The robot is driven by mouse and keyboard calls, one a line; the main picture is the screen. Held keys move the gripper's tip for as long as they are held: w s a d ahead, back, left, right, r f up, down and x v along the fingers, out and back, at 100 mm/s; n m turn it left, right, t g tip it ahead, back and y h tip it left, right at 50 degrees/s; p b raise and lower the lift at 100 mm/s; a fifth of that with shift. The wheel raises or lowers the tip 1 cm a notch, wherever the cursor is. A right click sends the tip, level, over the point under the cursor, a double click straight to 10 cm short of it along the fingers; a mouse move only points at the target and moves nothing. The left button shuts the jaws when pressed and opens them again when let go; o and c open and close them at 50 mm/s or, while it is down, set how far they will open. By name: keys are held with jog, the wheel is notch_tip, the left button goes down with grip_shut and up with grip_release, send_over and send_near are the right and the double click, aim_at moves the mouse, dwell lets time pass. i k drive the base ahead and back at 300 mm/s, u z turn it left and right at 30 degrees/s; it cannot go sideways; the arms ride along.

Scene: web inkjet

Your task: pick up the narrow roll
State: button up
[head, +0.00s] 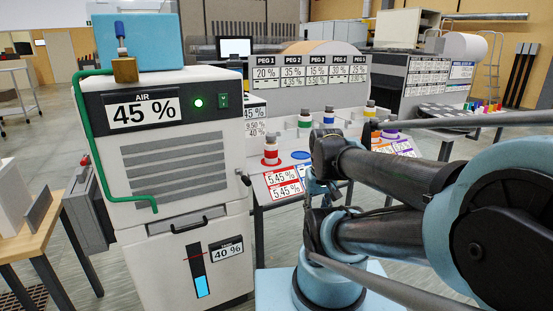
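No narrow roll can be clearly made out in the head view. A wide beige roll (322,47) sits on the machine behind the peg labels. A pale roll end (464,46) shows on the machine at the back right. Both are far beyond my arm. My dark and blue arm fills the right side and hides part of the table. What looks like my gripper (318,188) is at the arm's near end, in front of the table; its fingers are too small and overlapped to read.
A white air unit (170,240) marked 45 % stands at the left, with a blue box (140,42) on top. A table (262,190) holds several coloured bottles and label cards. A wooden bench (35,238) stands at the far left. Grey floor (110,270) shows between.

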aim_at(328, 118)
jog(key=z, duration=0.4)
jog(key=i, duration=1.3)
jog(key=z, duration=0.35)
